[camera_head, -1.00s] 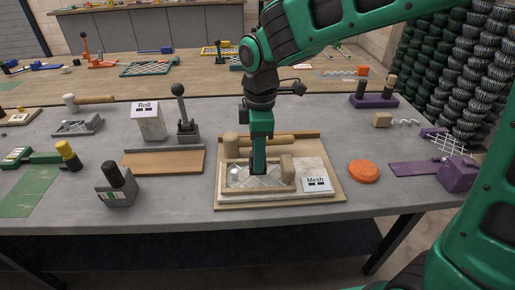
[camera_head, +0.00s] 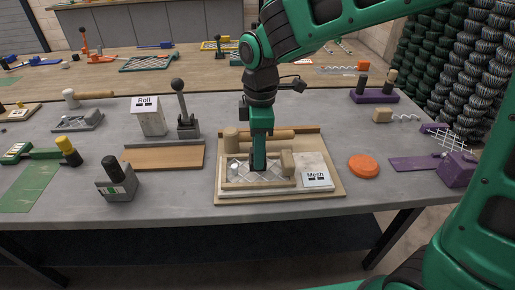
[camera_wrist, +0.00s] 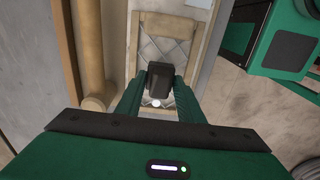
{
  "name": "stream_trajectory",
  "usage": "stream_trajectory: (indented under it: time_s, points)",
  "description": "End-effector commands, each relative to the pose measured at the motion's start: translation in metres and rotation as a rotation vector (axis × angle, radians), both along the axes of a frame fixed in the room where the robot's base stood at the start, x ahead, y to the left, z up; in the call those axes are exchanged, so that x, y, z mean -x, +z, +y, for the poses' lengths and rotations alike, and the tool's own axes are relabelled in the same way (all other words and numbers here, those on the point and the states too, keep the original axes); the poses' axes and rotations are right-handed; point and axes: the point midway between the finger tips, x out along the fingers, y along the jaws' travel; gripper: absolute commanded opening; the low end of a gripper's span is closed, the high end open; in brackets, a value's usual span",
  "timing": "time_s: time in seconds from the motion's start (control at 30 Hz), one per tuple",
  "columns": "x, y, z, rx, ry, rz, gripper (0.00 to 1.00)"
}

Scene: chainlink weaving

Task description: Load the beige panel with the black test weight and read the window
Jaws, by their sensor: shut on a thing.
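The beige panel (camera_head: 331,191) lies on the near side of the grey bench, with a wooden-framed wire mesh (camera_head: 270,179) on it. A white plate marked "Mesh" (camera_head: 316,179), with two small dark windows, sits at its right; I cannot read a value. My gripper (camera_head: 258,166) points down over the mesh. In the wrist view it is shut on the black test weight (camera_wrist: 159,76), with a green finger on each side. A small white round thing (camera_wrist: 156,102) shows just below it. The head view does not show whether the weight touches the mesh.
A wooden roller (camera_head: 272,135) lies along the panel's back. An orange disc (camera_head: 363,166) and a purple device (camera_head: 457,168) stand to the right. A grey block with a black handle (camera_head: 118,180), a brown board (camera_head: 164,158) and a "Roll" box (camera_head: 149,119) are left.

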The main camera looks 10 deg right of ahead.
Motion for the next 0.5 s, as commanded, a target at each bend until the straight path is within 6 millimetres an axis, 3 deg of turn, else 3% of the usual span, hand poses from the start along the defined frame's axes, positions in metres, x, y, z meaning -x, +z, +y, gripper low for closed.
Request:
stream_trajectory:
  time_s: [0.37,0.4,0.5]
  points:
    - [-0.0001,-0.0063,0.0001,0.0,0.0,0.0,0.0]
    - [-0.0002,-0.0064,0.0002,0.0,0.0,-0.001,0.39]
    - [-0.0001,-0.0063,0.0002,0.0,0.0,-0.001,0.56]
